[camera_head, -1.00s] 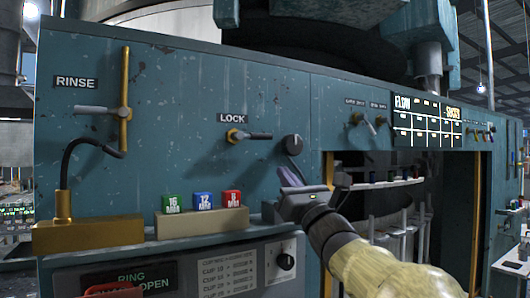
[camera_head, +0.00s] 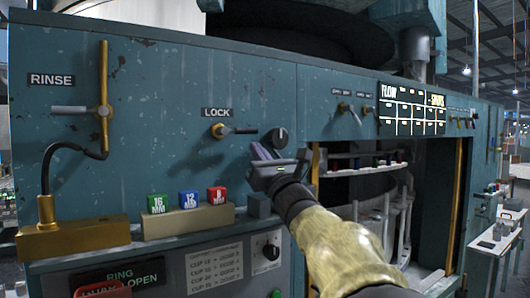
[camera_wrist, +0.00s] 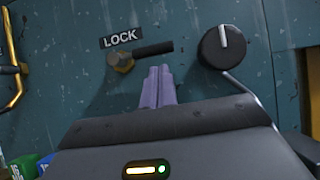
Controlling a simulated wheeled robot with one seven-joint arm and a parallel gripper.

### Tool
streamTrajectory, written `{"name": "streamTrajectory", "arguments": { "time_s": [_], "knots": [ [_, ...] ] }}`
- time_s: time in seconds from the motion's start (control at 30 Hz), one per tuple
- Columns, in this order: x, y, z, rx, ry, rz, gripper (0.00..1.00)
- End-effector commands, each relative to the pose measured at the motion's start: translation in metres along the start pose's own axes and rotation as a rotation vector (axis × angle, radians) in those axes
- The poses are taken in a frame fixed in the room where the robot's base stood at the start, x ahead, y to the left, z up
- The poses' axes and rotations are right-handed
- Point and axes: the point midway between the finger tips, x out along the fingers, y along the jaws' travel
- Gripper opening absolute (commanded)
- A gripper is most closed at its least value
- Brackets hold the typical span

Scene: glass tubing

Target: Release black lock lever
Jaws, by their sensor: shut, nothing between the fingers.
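The black lock lever (camera_head: 240,130) sticks out to the right from a brass pivot (camera_head: 220,130) under the LOCK label (camera_head: 216,112) on the teal panel. In the wrist view the lever (camera_wrist: 154,48) lies nearly level, just above my fingertips. My gripper (camera_head: 262,152) is shut and empty, with its purple fingers together, below and to the right of the lever in the head view. In the wrist view the fingers (camera_wrist: 159,80) point up toward the lever. I cannot tell whether they touch it.
A round black knob (camera_head: 278,137) with a white mark sits right of the lever, close to my gripper. Green (camera_head: 157,203), blue (camera_head: 188,199) and red (camera_head: 217,197) blocks stand on a ledge below. A brass rinse handle (camera_head: 104,100) is at left. An opening with racks is at right.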

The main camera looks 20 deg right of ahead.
Motion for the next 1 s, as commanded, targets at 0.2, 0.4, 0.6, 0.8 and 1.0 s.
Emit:
{"name": "streamTrajectory", "arguments": {
  "time_s": [0.2,0.4,0.6,0.8,1.0],
  "knots": [
    [0.025,0.004,0.001,0.004,0.0,0.006,0.0],
    [0.028,0.004,-0.001,0.004,0.0,0.006,0.0],
    [0.028,0.004,-0.001,0.003,0.0,0.005,0.0],
    [0.028,0.003,-0.001,-0.004,-0.001,0.01,0.0],
    [0.031,0.011,-0.001,-0.02,-0.002,0.038,0.0]
  ]
}}
